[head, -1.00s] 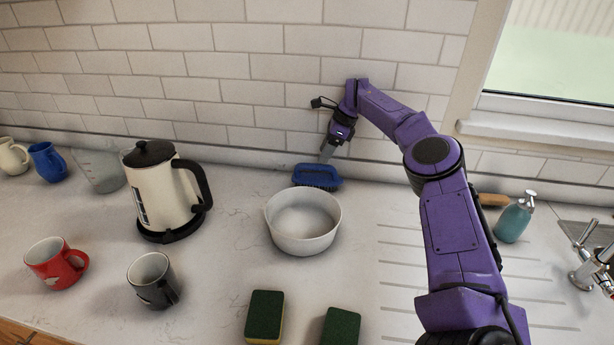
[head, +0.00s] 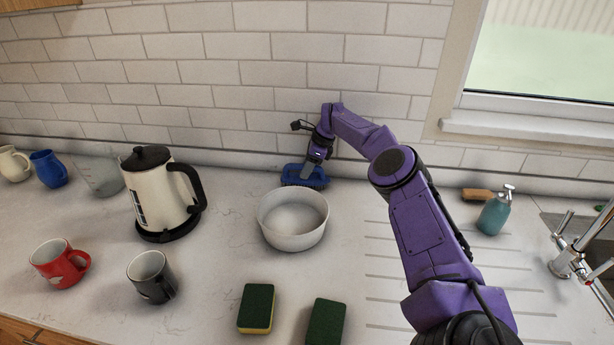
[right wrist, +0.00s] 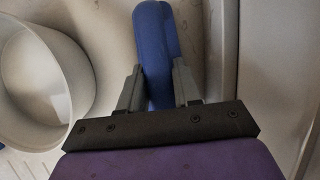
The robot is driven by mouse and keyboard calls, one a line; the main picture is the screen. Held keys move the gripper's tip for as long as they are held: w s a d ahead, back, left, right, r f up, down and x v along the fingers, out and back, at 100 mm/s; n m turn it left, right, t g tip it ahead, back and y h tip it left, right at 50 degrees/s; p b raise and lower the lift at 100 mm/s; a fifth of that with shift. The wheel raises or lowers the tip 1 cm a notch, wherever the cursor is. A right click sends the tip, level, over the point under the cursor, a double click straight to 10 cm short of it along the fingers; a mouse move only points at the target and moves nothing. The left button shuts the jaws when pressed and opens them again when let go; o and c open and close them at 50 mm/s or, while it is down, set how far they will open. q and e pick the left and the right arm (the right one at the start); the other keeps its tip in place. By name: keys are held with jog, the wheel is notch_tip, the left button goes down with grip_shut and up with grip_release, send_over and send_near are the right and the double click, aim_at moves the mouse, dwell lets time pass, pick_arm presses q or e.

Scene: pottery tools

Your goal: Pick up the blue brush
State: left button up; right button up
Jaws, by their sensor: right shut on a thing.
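The blue brush (head: 292,175) lies on the counter behind the white bowl, close to the tiled wall. My right gripper (head: 307,172) reaches down onto it from above. In the right wrist view, the fingers (right wrist: 159,90) stand on either side of the blue brush (right wrist: 153,45) and are shut on its blue body. Part of the brush is hidden behind the gripper in the head view. I cannot tell whether the brush is lifted at all. My left gripper is not in view.
The white bowl (head: 292,240) stands just in front of the brush. A kettle (head: 160,195) is to the left, with a red mug (head: 58,264) and a dark mug (head: 150,279) nearby. Two sponges (head: 257,307) lie in front. A soap bottle (head: 495,212) stands by the sink at right.

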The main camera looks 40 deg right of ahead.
jog(key=shift+s+d+r+b, duration=0.1)
jog(key=shift+d+r+b, duration=0.05)
jog(key=shift+r+b, duration=0.25)
jog(key=r+b, duration=0.2)
jog(key=r, duration=0.1)
jog(key=shift+s+b, duration=0.35)
jog(key=shift+s, duration=0.05)
jog(key=s+r+b, duration=0.2)
jog(key=s+r, duration=0.1)
jog(key=s, duration=0.1)
jog(key=s+a+r+b, duration=0.1)
jog(key=s+r, duration=0.2)
jog(key=s, duration=0.1)
jog(key=s+a+r+b, duration=0.1)
jog(key=s+r+b, duration=0.1)
jog(key=s, duration=0.3)
jog(key=shift+a+r+b, duration=0.15)
jog(key=shift+r+b, duration=0.2)
jog(key=shift+r, duration=0.25)
